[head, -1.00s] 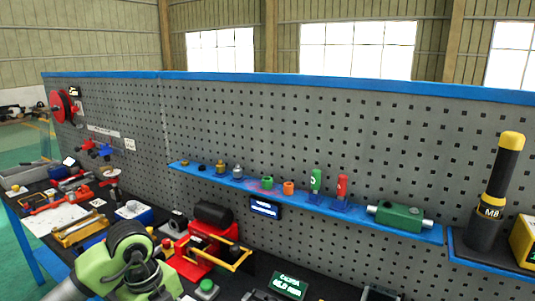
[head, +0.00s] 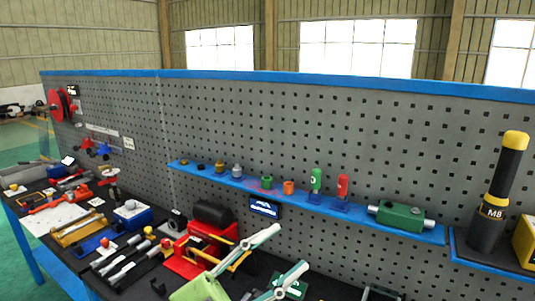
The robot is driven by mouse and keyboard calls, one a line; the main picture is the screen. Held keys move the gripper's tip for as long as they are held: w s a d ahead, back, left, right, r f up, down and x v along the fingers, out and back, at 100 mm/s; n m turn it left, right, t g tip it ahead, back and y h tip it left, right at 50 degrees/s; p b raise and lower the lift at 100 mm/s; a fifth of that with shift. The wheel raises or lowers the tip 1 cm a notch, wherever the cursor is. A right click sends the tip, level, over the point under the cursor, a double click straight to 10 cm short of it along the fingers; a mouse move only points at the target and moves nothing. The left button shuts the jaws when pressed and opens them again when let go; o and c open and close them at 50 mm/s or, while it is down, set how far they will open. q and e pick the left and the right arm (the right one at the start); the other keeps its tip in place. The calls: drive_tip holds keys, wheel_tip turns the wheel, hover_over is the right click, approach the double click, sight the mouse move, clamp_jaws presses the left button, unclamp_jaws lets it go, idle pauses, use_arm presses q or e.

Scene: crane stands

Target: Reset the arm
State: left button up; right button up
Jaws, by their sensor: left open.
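My left gripper (head: 292,247) reaches in at the bottom of the head view, in front of the workbench. Its two pale fingers are spread wide apart and point up and to the right. Nothing is between them. Its green body shows at the bottom edge; the rest of the arm is out of the picture. The fingers partly cover a dark sign with green and white marks (head: 297,286) and the yellow bar of a red machine (head: 205,237). My right gripper is not in view.
A blue shelf (head: 262,191) on the grey pegboard (head: 330,130) holds several small fittings, a green and a red bottle and a green block (head: 400,217). A black and yellow M8 tool (head: 497,190) stands at the right. Tools crowd the bench at left.

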use_arm(q)
drive_tip(key=w+a+f+n+t+y, duration=0.2)
drive_tip(key=w+a+n+t+y, duration=0.1)
drive_tip(key=a+n+t+y, duration=0.35)
drive_tip(key=w+a+f+n+t+y, duration=0.35)
drive_tip(key=a+n+y, duration=0.3)
drive_tip(key=n, duration=0.25)
drive_tip(key=s+a+f+n+g+y, duration=0.1)
drive_tip(key=a+f+n+g+y, duration=0.3)
drive_tip(key=f, duration=0.4)
drive_tip(key=s+a+f+n+g+y, duration=0.1)
drive_tip(key=a+f+y, duration=0.35)
drive_tip(key=f, duration=0.25)
drive_tip(key=s+f+g+h, duration=0.1)
drive_tip(key=s+f+g, duration=0.5)
drive_tip(key=s+f, duration=0.5)
drive_tip(key=s+f+g, duration=0.6)
drive_tip(key=s+f, duration=0.2)
drive_tip(key=s, duration=0.5)
wheel_tip(320, 180, down, 25)
drive_tip(key=s+g, duration=0.1)
drive_tip(key=s+a+f, duration=0.2)
drive_tip(key=s+f, duration=0.7)
drive_tip(key=s+a+f+g, duration=0.1)
drive_tip(key=s+f, duration=0.8)
drive_tip(key=shift+a+m, duration=0.35)
drive_tip(key=shift+m, duration=0.1)
